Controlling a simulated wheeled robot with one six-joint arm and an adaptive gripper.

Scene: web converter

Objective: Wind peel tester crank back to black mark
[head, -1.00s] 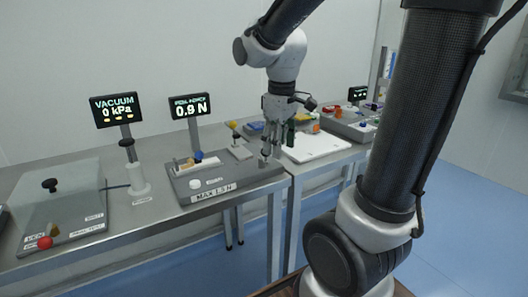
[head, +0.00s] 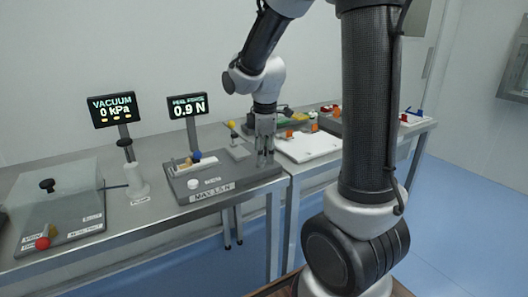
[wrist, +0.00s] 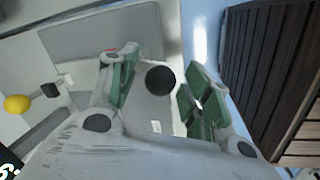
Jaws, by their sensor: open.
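The peel tester (head: 228,188) is a grey base on the steel bench, with a label reading MAX 1.5 N and a round white button (head: 193,184). Its display (head: 188,106) reads 0.9 N. My gripper (head: 265,163) points down over the tester's right end and hides the crank there in the head view. In the wrist view, a round black knob (wrist: 160,81), apparently the crank handle's top, lies between the open green-padded fingers (wrist: 158,92). I see a gap on both sides of it. I cannot make out the black mark.
The vacuum display (head: 113,109) reads 0 kPa, left of the tester. A clear-covered unit with a red ball knob (head: 42,243) stands at far left. A white board (head: 308,147) lies behind right of my gripper. A small post with a yellow ball (head: 231,124) stands close behind.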

